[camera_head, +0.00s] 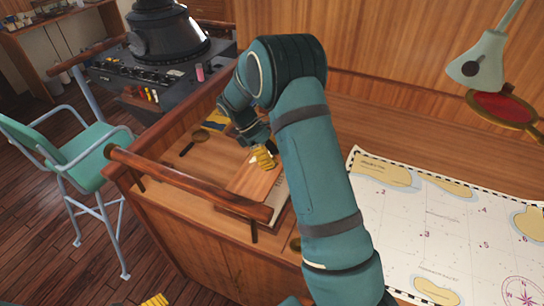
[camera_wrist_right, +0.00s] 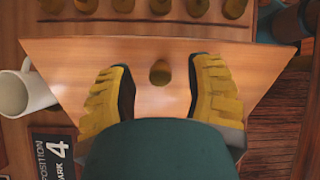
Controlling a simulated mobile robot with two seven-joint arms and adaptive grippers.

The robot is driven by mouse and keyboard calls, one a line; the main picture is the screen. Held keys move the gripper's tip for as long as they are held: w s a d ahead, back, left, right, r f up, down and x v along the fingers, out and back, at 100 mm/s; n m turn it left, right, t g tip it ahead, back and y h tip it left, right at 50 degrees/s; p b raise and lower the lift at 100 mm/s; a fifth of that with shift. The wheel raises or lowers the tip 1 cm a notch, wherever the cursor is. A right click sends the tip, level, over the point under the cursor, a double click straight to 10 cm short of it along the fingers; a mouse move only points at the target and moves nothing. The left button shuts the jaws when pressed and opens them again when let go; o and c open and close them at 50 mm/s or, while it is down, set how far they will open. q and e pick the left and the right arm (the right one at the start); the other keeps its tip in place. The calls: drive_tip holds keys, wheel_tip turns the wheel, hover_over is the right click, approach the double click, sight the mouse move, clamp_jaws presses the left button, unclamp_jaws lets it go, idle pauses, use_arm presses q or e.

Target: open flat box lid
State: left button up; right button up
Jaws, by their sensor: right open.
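The flat box (camera_head: 258,186) lies on the wooden desk in the head view, partly hidden by my right arm. In the right wrist view its wooden lid (camera_wrist_right: 215,58) fills the middle, with a small round brass knob (camera_wrist_right: 159,72). The lid looks wider at its upper edge there, and I cannot tell how far it is raised. My right gripper (camera_head: 263,158) is at the lid. Its yellow fingers (camera_wrist_right: 160,90) are apart, one on each side of the knob, with gaps to it. A yellow bit of my left gripper (camera_head: 155,300) shows at the bottom edge.
Several brass pieces (camera_wrist_right: 160,6) stand in a row beyond the lid's upper edge. A white mug (camera_wrist_right: 24,92) and a dark card (camera_wrist_right: 52,153) are at the left. A wooden rail (camera_head: 185,182) runs along the desk edge. A chart (camera_head: 445,225) lies right of my arm.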

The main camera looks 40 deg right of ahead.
drive_tip(key=v, duration=1.2)
